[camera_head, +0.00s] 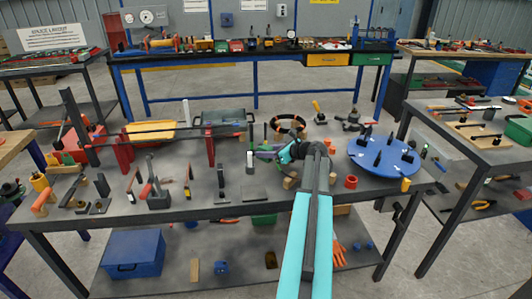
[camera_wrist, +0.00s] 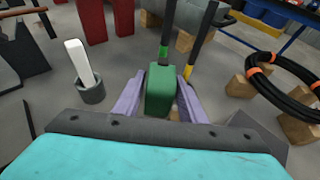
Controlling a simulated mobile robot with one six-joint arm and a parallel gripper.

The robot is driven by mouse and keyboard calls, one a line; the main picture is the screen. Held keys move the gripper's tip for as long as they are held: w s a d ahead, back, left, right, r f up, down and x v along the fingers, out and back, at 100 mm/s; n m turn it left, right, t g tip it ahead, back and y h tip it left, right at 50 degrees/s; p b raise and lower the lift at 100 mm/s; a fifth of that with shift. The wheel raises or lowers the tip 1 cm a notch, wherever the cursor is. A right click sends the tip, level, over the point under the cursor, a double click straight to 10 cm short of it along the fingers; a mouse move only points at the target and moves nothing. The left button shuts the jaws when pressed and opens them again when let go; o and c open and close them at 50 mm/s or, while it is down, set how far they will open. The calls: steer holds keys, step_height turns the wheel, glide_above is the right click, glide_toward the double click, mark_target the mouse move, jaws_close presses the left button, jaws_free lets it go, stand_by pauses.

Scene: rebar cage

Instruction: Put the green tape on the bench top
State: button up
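The green tape (camera_wrist: 160,92) shows in the wrist view as a rounded green piece, seen mostly edge-on. My gripper (camera_wrist: 159,95) has one purple finger on each side of it. Both fingers appear to press against its sides. In the head view my gripper (camera_head: 266,152) is over the middle of the bench top (camera_head: 235,180), with my arm reaching in from the front. The tape is small there and largely hidden by the fingers. I cannot tell exactly how high it is above the bench top.
Posts with green and yellow bands (camera_wrist: 196,45) stand just beyond my gripper. A white-handled tool in a grey cup (camera_wrist: 90,92) is to the left. A black coil with orange bands (camera_wrist: 285,85) lies on wooden blocks to the right. A blue turntable (camera_head: 385,156) is farther right.

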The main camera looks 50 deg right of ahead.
steer(key=v, duration=1.1)
steer(key=shift+s+b, duration=0.25)
steer(key=shift+b, duration=0.15)
